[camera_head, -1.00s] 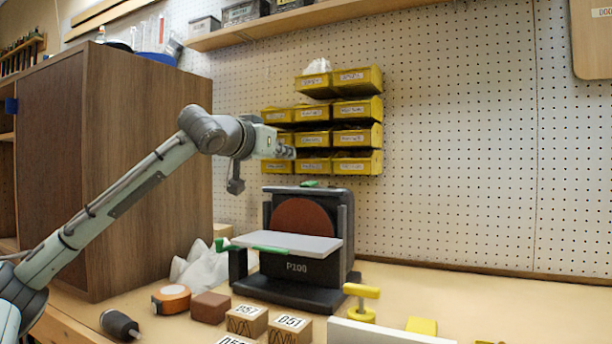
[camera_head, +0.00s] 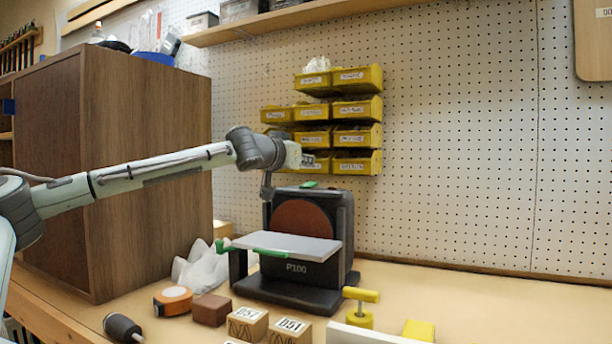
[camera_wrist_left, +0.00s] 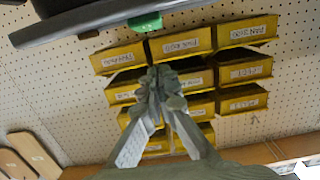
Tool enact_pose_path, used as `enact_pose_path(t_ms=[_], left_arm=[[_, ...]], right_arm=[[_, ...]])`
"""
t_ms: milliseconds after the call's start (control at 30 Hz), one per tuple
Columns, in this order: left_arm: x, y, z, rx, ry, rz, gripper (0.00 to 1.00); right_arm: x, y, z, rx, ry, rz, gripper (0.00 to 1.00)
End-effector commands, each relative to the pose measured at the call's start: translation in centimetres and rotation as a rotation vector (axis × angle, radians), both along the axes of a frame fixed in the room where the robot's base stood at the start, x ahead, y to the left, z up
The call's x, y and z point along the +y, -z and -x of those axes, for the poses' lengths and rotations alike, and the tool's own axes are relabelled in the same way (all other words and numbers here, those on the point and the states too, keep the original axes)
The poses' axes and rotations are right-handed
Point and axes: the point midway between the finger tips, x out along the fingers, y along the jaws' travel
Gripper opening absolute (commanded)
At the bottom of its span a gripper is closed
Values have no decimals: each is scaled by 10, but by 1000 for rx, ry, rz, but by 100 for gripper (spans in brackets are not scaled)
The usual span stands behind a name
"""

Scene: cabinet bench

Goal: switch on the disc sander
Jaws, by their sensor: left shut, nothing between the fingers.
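The disc sander (camera_head: 325,275) stands on the bench, with a reddish-brown disc, a grey work table and the mark P100. A small green part (camera_head: 309,184) sits on its top edge, and more green parts show at the left of its work table. My left gripper (camera_head: 308,159) is above the sander's top, in front of the yellow bins, shut and empty. In the left wrist view the shut left gripper (camera_wrist_left: 163,78) shows against the bins, apart in the picture from the green part (camera_wrist_left: 146,22) on the sander's dark edge (camera_wrist_left: 88,20). My right gripper is not in view.
Yellow bins (camera_head: 358,137) hang on the pegboard behind. A wooden cabinet (camera_head: 145,170) stands at the left. A tape measure (camera_head: 172,300), a brown block (camera_head: 211,309), labelled wooden blocks (camera_head: 247,323) and a yellow knobbed piece (camera_head: 360,306) lie in front. The bench at the right is fairly clear.

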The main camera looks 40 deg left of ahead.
Motion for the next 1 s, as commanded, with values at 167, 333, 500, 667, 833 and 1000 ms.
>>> enact_pose_path(t_ms=[167,333,500,667,833,1000], left_arm=[[1,27,-2,1,0,6,0],[1,35,-3,0,1,3,0],[1,37,-3,0,1,3,0],[1,37,-3,0,1,3,0],[1,35,-3,5,1,5,0],[2,34,-4,31,1,13,0]], right_arm=[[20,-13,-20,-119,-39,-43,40],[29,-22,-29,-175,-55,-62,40],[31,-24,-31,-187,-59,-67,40],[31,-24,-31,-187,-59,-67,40],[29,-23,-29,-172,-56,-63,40],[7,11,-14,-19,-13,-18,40]])
